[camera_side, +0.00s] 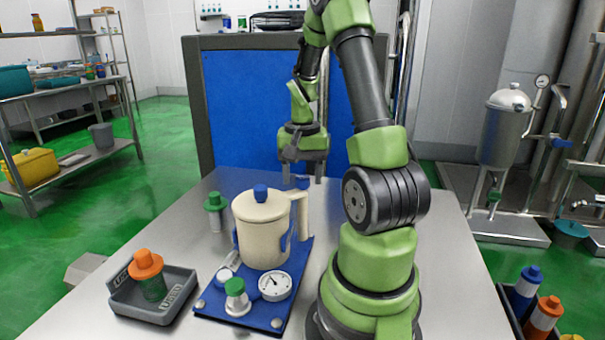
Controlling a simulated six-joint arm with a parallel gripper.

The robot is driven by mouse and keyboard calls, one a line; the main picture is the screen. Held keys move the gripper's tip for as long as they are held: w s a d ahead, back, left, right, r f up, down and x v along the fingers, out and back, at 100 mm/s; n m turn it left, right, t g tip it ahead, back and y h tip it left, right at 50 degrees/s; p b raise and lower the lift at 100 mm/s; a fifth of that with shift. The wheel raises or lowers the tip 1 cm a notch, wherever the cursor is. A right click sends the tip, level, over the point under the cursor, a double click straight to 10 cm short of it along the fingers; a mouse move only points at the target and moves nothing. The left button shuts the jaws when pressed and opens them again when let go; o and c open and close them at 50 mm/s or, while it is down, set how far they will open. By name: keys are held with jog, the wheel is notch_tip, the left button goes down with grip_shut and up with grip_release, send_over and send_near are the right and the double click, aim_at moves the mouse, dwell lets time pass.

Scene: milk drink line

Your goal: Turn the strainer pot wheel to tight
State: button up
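A round white dial (275,286) and a green-topped metal knob (236,292) sit at the plate's front. A small blue part (302,181) shows behind the handle top; I cannot tell whether it is a wheel. No part is clearly readable as the wheel. My gripper (303,172) points down above and behind the pot, fingers apart, with nothing seen held. Whether it touches the blue part is unclear.
A grey tray (185,306) with an orange-capped green jar (147,272) is at front left. A green-capped bottle (214,210) stands left of the pot. A blue panel (245,105) rises behind. A crate with bottles (527,288) is at lower right.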

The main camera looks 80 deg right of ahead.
aim_at(303, 177)
notch_tip(303, 177, up, 10)
dwell(0.7)
dwell(0.4)
jog(key=w+a+r+n+t, duration=0.2)
jog(key=a+n, duration=0.1)
jog(key=a, duration=0.3)
jog(key=w+a+r+n+t, duration=0.1)
jog(key=w+a+r+n, duration=0.15)
jog(key=a, duration=0.45)
jog(key=s+a+r+n+t+y, duration=0.1)
jog(key=s+a+n+t, duration=0.3)
jog(key=a, duration=0.8)
jog(key=shift+s+a+n+y, duration=0.3)
jog(key=shift+s+n+y, duration=0.3)
jog(key=shift+n, duration=0.25)
jog(key=shift+r, duration=0.1)
